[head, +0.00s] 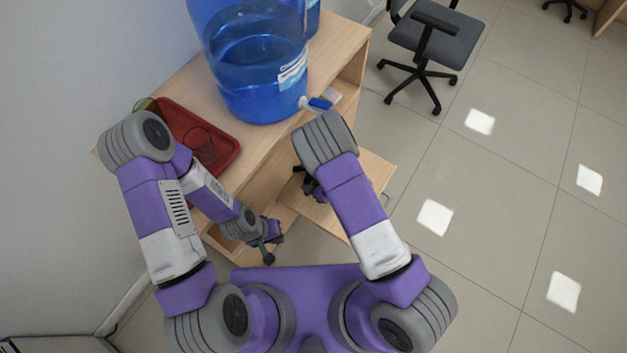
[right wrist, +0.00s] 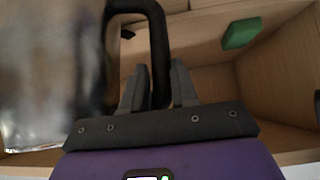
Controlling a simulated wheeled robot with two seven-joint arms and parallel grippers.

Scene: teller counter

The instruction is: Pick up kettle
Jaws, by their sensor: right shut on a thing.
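The kettle's shiny metal body (right wrist: 45,85) fills the left of the right wrist view, blurred and close. Its black handle (right wrist: 160,50) loops over at the top, and one leg of it runs down between my right fingers. My right gripper (right wrist: 158,88) is shut on this handle. In the head view my right gripper (head: 303,182) is mostly behind my forearm, at the shelf opening, and the kettle cannot be made out there. My left gripper (head: 274,249) hangs low in front of the cabinet, empty, its fingers apart.
The wooden cabinet (head: 345,40) has open shelves; its walls are close around my right gripper. A green block (right wrist: 241,33) sits inside. On top stand a big blue water bottle (head: 260,95) and a red tray (head: 222,150) with a glass. Floor at right is clear, with an office chair (head: 435,35) behind.

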